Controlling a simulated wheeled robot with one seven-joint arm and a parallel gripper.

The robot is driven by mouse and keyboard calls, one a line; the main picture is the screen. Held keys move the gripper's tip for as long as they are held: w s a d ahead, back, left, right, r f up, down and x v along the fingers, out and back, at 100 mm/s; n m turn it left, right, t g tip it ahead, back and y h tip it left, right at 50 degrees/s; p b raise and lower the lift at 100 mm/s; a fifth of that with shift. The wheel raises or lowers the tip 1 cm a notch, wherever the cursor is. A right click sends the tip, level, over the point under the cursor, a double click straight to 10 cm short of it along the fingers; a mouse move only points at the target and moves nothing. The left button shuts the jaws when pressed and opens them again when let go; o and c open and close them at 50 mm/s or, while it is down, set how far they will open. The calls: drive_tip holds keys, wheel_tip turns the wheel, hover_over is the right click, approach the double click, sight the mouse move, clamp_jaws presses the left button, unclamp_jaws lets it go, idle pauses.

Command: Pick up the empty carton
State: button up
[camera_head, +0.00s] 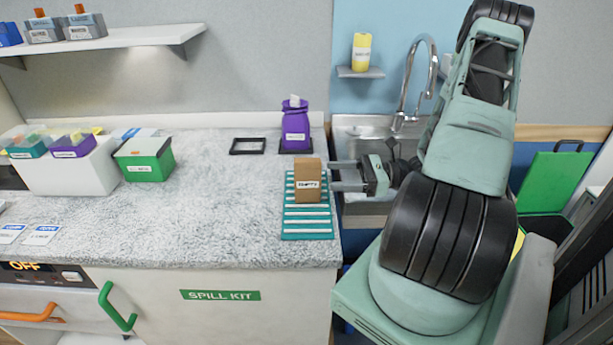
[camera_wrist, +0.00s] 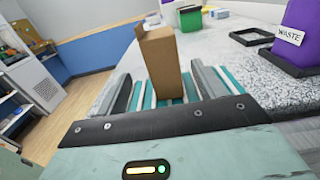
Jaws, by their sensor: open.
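The brown carton (camera_head: 307,178) stands upright on a teal and white striped mat (camera_head: 307,222) near the right end of the counter. It has a white label on its front. My gripper (camera_head: 334,176) is level with the carton on its right side, its fingers pointing left toward it. In the wrist view, the carton (camera_wrist: 161,65) stands ahead between the two open fingers (camera_wrist: 165,88), with its top flap open. I cannot tell whether either finger touches it.
A purple waste container (camera_head: 295,128) stands behind the mat, beside an empty black square frame (camera_head: 248,146). A green box (camera_head: 145,160) and a white bin (camera_head: 65,168) stand farther left. The sink and tap (camera_head: 410,85) are at the back right. The middle of the counter is clear.

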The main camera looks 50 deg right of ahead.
sight(300, 174)
drive_tip(key=p+x, duration=0.1)
drive_tip(key=x, duration=0.3)
drive_tip(key=shift+w+a, duration=0.15)
drive_tip(key=shift+p+x, duration=1.05)
drive_tip(key=shift+x, duration=1.65)
drive_tip(key=shift+r, duration=0.15)
drive_tip(key=c, duration=1)
